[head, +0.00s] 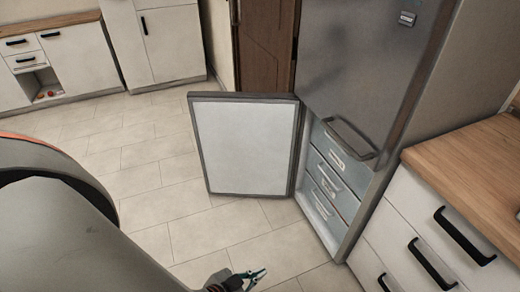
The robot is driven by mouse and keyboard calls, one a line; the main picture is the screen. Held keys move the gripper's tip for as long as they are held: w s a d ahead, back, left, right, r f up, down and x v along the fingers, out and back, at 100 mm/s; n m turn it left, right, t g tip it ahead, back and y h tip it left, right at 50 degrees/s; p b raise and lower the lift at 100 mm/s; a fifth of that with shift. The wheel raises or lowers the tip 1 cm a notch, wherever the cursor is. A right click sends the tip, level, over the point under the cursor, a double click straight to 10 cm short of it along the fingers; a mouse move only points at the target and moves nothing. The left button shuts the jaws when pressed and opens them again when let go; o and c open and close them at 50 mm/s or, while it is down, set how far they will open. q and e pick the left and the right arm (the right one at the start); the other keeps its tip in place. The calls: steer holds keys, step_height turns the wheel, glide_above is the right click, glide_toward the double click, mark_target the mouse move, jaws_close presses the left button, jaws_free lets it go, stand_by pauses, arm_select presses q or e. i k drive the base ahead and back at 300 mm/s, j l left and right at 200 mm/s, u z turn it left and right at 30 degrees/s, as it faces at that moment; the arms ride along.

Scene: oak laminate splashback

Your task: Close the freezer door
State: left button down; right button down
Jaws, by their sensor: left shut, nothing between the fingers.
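The freezer door (245,146) stands wide open, swung out to the left of the fridge-freezer, with its white inner face towards me. Behind the opening, the freezer compartment shows several stacked drawers (336,178). The upper fridge door (362,65) is shut and has a grey handle (350,138) at its lower edge. My left gripper (258,275) is low at the bottom centre of the head view, below and in front of the freezer door, apart from it. It is shut and empty. My right gripper is not in view.
A wooden counter (470,165) over white drawers with black handles stands close to the right of the freezer. White cabinets (70,62) line the back left. A brown door (264,40) is behind the freezer door. The tiled floor (150,180) is clear to the left.

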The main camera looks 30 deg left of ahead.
mark_target(246, 142)
steer(key=i+j+z, duration=0.2)
steer(key=j+z, duration=0.2)
steer(key=j, duration=0.15)
steer(key=i+j+z, duration=0.15)
steer(key=j+z, duration=0.3)
steer(key=j, duration=0.15)
steer(key=j+z, duration=0.4)
steer(key=j, duration=0.2)
